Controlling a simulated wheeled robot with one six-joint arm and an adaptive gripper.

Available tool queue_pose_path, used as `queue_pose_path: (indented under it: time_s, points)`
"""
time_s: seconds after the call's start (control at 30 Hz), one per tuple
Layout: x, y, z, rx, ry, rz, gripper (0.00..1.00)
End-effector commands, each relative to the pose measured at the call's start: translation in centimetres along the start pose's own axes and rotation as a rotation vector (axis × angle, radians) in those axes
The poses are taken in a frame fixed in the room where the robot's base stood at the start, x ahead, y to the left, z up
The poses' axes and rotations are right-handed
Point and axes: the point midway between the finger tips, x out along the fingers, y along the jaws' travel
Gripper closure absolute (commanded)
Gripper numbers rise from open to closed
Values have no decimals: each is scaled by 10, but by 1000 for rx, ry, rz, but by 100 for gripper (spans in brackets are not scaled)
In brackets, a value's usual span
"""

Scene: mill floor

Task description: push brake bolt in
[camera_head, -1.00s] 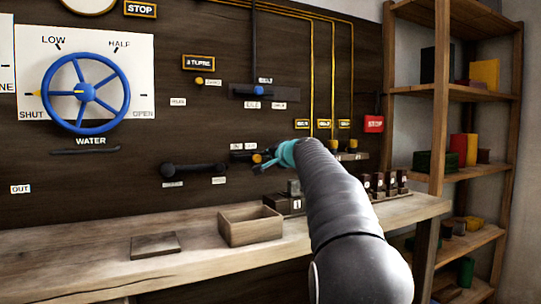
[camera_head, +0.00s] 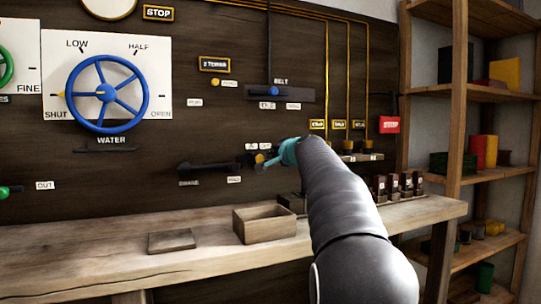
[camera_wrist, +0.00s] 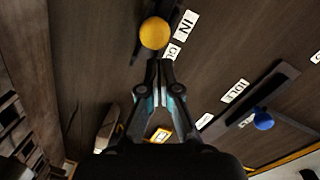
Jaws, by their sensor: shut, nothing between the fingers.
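The brake bolt's yellow knob (camera_head: 259,158) is on the dark wall panel, just below the small IN and OUT labels. It lies right of the black brake bar (camera_head: 210,167). In the wrist view the round yellow knob (camera_wrist: 155,33) is just beyond my fingertips, beside the IN label (camera_wrist: 186,25) and a partly hidden label. My gripper (camera_wrist: 160,80) is shut and empty, its tips pointing at the knob. Whether they touch it I cannot tell. In the head view my teal gripper (camera_head: 272,160) is right beside the knob, and my arm hides the panel behind it.
A wooden ledge (camera_head: 110,262) runs below the panel with an open wooden box (camera_head: 264,223) and dark blocks. The belt slider with its blue knob (camera_head: 274,92) is above. A blue water wheel (camera_head: 107,94) is at left, shelves (camera_head: 480,180) at right.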

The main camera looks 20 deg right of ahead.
Motion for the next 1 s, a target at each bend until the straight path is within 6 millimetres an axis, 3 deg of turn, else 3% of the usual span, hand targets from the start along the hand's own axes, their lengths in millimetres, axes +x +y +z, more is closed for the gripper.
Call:
queue_pose_path:
  time_s: [0.17, 0.63, 1.0]
  points:
    - [-6, -3, -26, 0, 2, -2, 100]
    - [-87, -1, -22, -1, 3, -3, 100]
    - [-104, -2, -22, 0, -1, -3, 100]
